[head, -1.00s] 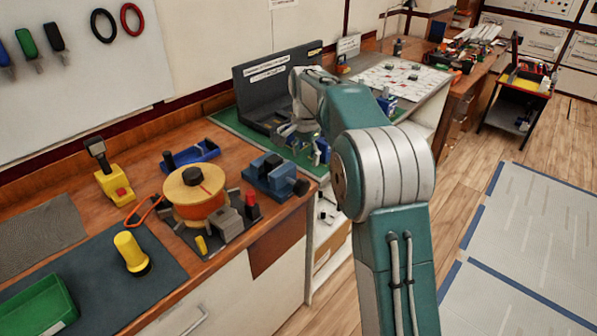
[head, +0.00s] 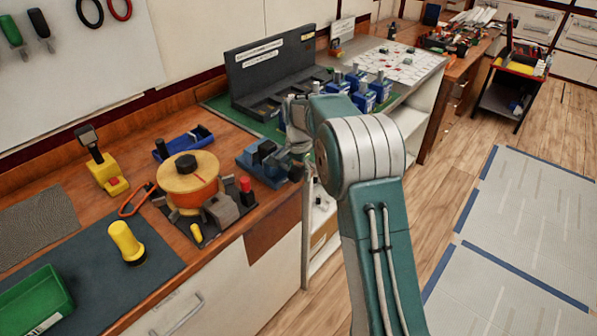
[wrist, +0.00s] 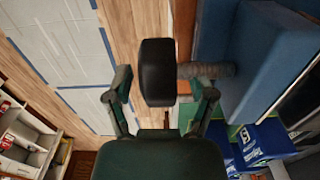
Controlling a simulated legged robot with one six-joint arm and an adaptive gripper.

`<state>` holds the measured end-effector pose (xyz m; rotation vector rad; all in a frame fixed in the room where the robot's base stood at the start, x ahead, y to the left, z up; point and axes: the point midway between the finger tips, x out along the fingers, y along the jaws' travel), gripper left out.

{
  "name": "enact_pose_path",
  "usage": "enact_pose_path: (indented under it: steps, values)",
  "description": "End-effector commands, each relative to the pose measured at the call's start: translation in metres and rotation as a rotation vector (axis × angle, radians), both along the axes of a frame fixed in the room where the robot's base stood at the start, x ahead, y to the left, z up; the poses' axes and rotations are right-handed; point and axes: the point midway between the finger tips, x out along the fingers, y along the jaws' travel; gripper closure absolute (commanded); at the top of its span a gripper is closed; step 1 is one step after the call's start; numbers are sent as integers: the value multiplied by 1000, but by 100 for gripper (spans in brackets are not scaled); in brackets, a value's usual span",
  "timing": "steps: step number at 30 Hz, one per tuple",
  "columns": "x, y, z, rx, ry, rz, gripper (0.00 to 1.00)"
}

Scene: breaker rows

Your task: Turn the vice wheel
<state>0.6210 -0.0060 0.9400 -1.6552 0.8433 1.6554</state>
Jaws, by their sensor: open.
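The blue vice (head: 258,170) stands on the wooden bench, with its dark wheel (head: 296,172) at its right end. In the wrist view the vice (wrist: 275,50) is at the right, and the black wheel (wrist: 157,60) sits at the centre on a grey shaft. My gripper (wrist: 158,82) is open, with one finger on each side of the wheel in the picture. I see gaps between the fingers and the wheel; exact depth is hard to tell. In the head view my gripper (head: 297,148) is beside the vice's right end, its fingers partly hidden.
An orange-sided round reel (head: 189,178) and a red-topped part stand left of the vice. Blue blocks (head: 362,96) sit on the farther bench by a dark labelled panel (head: 270,62).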

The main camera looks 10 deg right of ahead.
Motion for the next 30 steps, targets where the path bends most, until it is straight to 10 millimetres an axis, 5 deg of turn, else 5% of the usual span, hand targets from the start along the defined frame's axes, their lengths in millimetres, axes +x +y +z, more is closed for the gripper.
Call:
enact_pose_path:
  steps: [6,11,30]
  values:
    - [0,0,0,0,0,0,33]
    - [0,0,0,0,0,0,100]
    - [0,2,0,-122,-90,3,100]
